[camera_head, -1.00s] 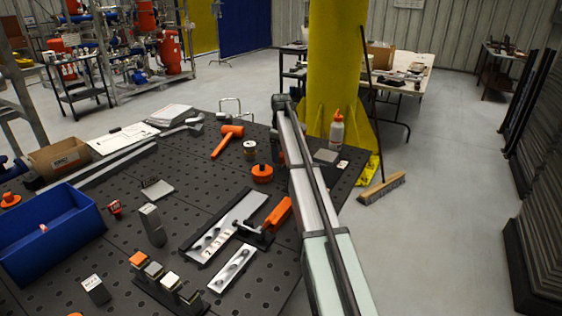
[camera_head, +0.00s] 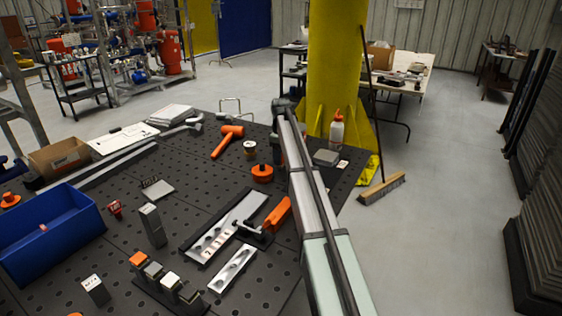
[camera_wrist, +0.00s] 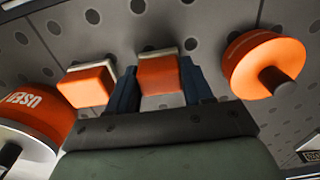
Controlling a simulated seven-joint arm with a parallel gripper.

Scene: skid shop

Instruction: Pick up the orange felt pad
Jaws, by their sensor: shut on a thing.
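An orange pad (camera_wrist: 160,76) with a pale layer along its far edge sits between the two dark blue fingers of my gripper (camera_wrist: 161,66) in the wrist view. The fingers are shut on its sides. I cannot tell whether it touches the table below. A second, similar orange pad (camera_wrist: 90,86) lies just left of the fingers, apart from them. In the head view my arm hides the held pad and most of the gripper.
An orange disc with a dark knob (camera_wrist: 262,62) is close on the right; it shows in the head view (camera_head: 262,173). An orange round thing marked "USED" (camera_wrist: 35,108) is at left. The perforated table (camera_head: 190,165) also holds an orange mallet (camera_head: 225,142) and a blue bin (camera_head: 60,262).

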